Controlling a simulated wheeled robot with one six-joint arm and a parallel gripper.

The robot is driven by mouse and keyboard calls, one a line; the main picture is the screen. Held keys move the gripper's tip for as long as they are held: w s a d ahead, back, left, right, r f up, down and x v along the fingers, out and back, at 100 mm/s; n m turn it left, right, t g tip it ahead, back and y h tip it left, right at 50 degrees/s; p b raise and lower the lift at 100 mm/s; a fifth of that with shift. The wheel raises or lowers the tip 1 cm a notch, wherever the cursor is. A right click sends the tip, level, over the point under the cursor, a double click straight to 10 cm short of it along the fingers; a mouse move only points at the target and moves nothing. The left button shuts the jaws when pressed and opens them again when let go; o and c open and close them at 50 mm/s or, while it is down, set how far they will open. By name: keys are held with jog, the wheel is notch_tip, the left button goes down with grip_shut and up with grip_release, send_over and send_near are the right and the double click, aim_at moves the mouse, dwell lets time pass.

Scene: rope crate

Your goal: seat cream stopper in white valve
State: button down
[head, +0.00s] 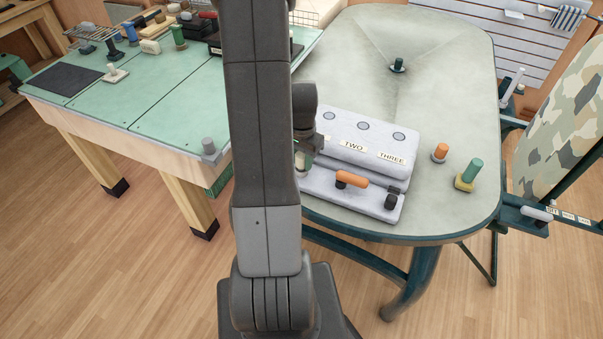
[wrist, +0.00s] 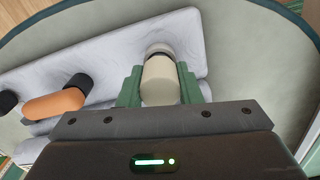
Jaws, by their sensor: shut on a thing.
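The cream stopper (wrist: 159,82) is between the green fingers of my gripper (wrist: 160,90) in the wrist view. A dark band and a pale end show at its far end, over the pale marbled fixture (wrist: 110,55). I cannot tell whether the stopper touches or sits in anything there. In the head view my gripper (head: 304,152) is partly hidden behind my arm, at the left end of that fixture (head: 335,200). The fixture carries an orange handle (head: 351,180) and dark knobs (head: 391,202). No part is clearly readable as the white valve.
A pale block (head: 365,150) with round holes and labels TWO and THREE stands behind the fixture. An orange peg (head: 440,152) and a green peg on a yellow base (head: 469,174) stand to its right. The table's back is mostly clear. A green-topped bench (head: 150,95) is left.

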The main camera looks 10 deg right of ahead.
jog(key=shift+f+b, duration=0.3)
jog(key=shift+f, duration=0.1)
dwell(0.3)
jog(key=c, duration=0.9)
grip_release()
jog(key=shift+c, duration=0.2)
jog(key=shift+r, duration=0.1)
notch_tip(320, 180, up, 14)
jog(key=shift+f, duration=0.2)
jog(key=shift+f, duration=0.15)
notch_tip(320, 180, down, 14)
jog(key=shift+r, duration=0.35)
